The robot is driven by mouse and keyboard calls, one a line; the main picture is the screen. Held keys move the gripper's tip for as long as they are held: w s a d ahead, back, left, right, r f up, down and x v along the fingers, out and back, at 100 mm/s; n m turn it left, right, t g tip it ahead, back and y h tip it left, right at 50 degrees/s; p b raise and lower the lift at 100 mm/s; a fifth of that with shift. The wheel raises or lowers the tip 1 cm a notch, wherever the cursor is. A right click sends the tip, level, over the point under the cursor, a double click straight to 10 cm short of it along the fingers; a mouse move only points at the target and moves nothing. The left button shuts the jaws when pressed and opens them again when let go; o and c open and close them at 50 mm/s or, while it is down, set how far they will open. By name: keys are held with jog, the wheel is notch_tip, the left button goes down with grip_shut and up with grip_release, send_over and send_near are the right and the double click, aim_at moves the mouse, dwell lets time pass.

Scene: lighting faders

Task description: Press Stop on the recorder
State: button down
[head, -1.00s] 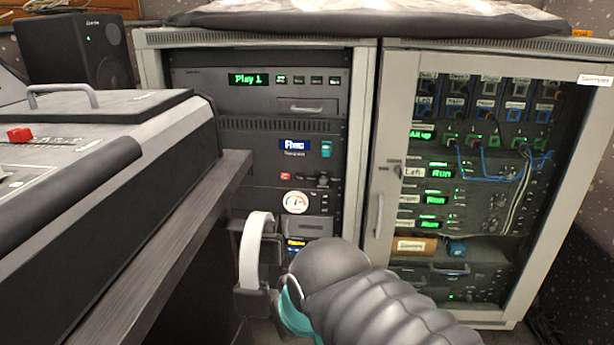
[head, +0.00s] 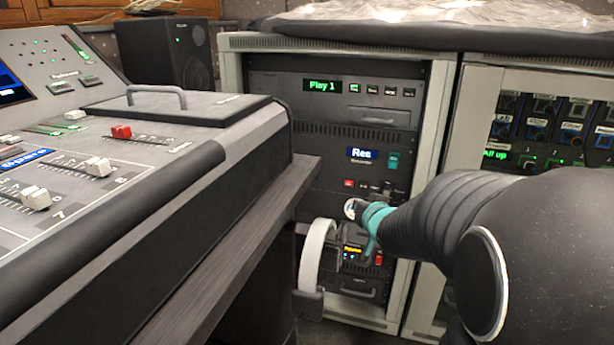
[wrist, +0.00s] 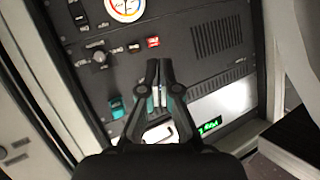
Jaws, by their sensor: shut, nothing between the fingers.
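The recorder (head: 333,160) is a dark panel in the left rack. Its blue display (head: 361,153) reads Rec, with a teal switch (head: 394,160) to its right. Below are a red button (head: 348,183) and a knob; the labels are too small to read, so I cannot tell which control is Stop.
A mixing console (head: 120,150) fills the left, its wooden edge (head: 235,230) running towards the rack. White headphones (head: 315,255) hang at the console's end, left of my arm. A second rack (head: 475,110) stands at the right. A gauge (head: 350,207) sits below the recorder.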

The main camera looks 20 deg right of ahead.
aim_at(364, 186)
jog(key=w+f+y, duration=0.1)
jog(key=w+d+f+t+y, duration=0.1)
jog(key=w+y, duration=0.1)
jog(key=w+f+t+y, duration=0.1)
jog(key=shift+w+d+f+m+y+p, duration=0.15)
jog(key=shift+d+f+m+y+p, duration=0.15)
jog(key=shift+f+y+p, duration=0.1)
jog(key=shift+w+d+p, duration=0.25)
jog(key=shift+w+d, duration=0.6)
jog(key=shift+w, duration=0.35)
jog(key=shift+w+d+p, duration=0.2)
jog(key=shift+w+d, duration=0.6)
jog(key=shift+w, duration=0.45)
jog(key=shift+w+d+p, duration=0.25)
jog(key=shift+w+d, duration=0.6)
jog(key=shift+w, duration=0.35)
jog(key=shift+w+d+r, duration=0.1)
jog(key=shift+w, duration=0.05)
jog(key=shift+w+d+p, duration=0.15)
jog(key=shift+p, duration=0.2)
